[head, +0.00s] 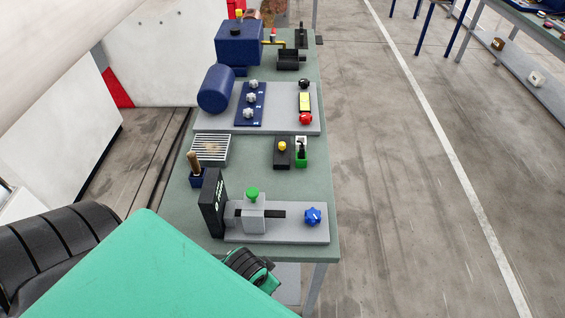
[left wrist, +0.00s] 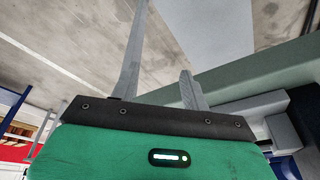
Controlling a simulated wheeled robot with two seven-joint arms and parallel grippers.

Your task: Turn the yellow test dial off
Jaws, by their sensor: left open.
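A small dark box with a round yellow knob (head: 283,147) stands on the green workbench, near its right edge, in the head view. My right gripper is not in view.
A green-framed switch (head: 301,151) is right beside the yellow-knob box. A blue cylinder (head: 216,88) lies farther back.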

